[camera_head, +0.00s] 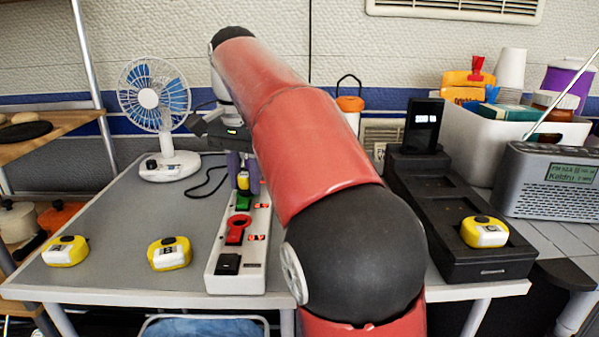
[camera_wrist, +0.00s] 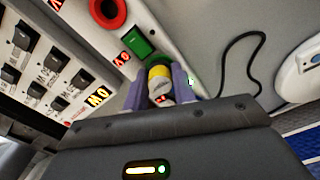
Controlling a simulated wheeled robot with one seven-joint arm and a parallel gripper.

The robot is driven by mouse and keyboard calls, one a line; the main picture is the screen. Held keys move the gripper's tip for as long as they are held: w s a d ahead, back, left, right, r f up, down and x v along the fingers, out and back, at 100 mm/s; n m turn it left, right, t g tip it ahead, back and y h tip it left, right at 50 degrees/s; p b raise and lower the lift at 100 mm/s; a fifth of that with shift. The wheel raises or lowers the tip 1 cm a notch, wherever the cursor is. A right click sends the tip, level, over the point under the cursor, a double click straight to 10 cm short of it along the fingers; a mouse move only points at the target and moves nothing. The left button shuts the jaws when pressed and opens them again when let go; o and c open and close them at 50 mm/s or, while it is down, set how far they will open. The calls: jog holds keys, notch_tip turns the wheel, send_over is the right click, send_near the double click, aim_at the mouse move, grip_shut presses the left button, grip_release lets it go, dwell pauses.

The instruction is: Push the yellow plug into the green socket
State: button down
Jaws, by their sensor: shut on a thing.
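The white power strip (camera_head: 216,250) lies on the grey table, with a red ring socket (camera_head: 240,220) and a green switch (camera_head: 243,201). My gripper (camera_head: 243,183) is over its far end, purple fingers pointing down and shut on the yellow plug (camera_head: 243,181). In the wrist view the plug (camera_wrist: 159,73) sits between the fingers (camera_wrist: 163,85). A green rim, the green socket (camera_wrist: 161,61), shows just behind the plug, beside the green switch (camera_wrist: 137,42). The plug and fingers hide most of the socket. I cannot tell how far the plug is in.
Two yellow-and-white blocks (camera_head: 65,251) (camera_head: 170,253) lie on the table at left. A third (camera_head: 484,231) sits in a black dock (camera_head: 455,215). A blue-and-white fan (camera_head: 155,98) stands behind left, with a black cable (camera_wrist: 232,62) near the strip. A grey radio (camera_head: 550,181) is at right.

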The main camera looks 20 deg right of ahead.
aim_at(245, 175)
jog(key=shift+f, duration=0.15)
jog(key=c, duration=1.1)
grip_release()
jog(key=shift+o, duration=0.4)
jog(key=shift+o, duration=0.9)
notch_tip(245, 175, up, 3)
jog(key=p, duration=0.2)
jog(key=shift+f+p, duration=0.2)
jog(key=shift+p, duration=0.2)
jog(key=shift+r+p, duration=0.3)
jog(key=shift+r, duration=1.9)
